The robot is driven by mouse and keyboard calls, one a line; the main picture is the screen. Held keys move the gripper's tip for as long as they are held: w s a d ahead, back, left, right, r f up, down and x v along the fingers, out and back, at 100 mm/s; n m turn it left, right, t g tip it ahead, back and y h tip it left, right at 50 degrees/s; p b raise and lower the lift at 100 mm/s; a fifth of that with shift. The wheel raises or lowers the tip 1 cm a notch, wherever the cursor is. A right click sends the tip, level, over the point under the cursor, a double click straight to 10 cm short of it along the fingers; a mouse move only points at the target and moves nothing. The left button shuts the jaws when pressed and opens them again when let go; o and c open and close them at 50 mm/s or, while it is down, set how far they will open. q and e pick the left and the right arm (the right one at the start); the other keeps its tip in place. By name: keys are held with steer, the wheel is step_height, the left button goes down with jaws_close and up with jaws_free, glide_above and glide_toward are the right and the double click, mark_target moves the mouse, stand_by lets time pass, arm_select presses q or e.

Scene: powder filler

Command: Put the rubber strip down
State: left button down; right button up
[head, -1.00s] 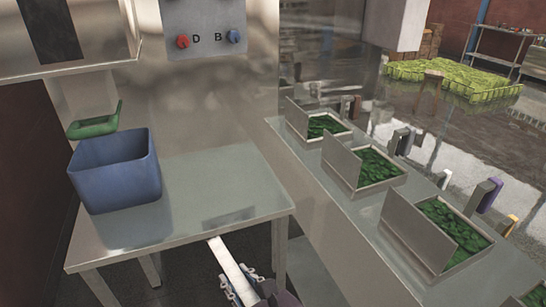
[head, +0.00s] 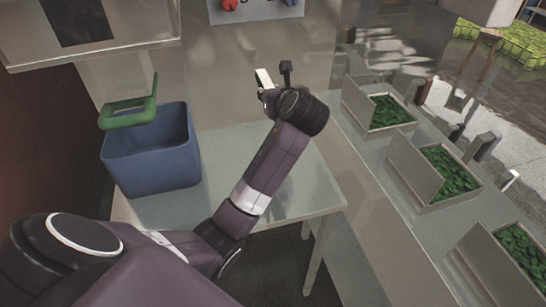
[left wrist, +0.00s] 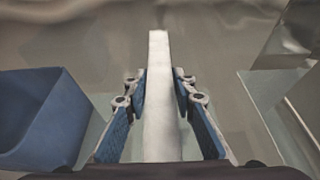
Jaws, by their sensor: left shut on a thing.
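The rubber strip is long, flat and white. In the left wrist view the rubber strip (left wrist: 158,85) lies lengthwise between the blue pads of my left gripper (left wrist: 160,90) and sticks out past the fingertips. In the head view my left gripper (head: 272,92) appears over the back right part of the steel table, shut on the strip. The strip's end (head: 264,78) shows there, with the rest hidden by the gripper. How high it is over the table (head: 315,180) is hard to tell. My right gripper is not in view.
A steel counter with green-filled trays (head: 388,112) runs along the right. The tabletop right of the bin is clear.

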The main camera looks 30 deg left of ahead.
arm_select(q)
steer(key=f, duration=1)
steer(key=f+p, duration=0.1)
steer(key=f, duration=0.4)
steer(key=shift+w+a+f, duration=0.1)
steer(key=shift+w+a, duration=0.1)
steer(key=shift+a, duration=0.1)
steer(key=shift+f, duration=2.3)
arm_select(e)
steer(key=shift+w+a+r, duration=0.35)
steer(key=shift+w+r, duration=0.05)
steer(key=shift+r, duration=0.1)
arm_select(q)
steer(key=c, duration=1.6)
jaws_free()
steer(key=b+v, duration=0.1)
steer(key=v, duration=1.1)
steer(key=shift+d+r, duration=0.1)
steer(key=shift+d, duration=0.05)
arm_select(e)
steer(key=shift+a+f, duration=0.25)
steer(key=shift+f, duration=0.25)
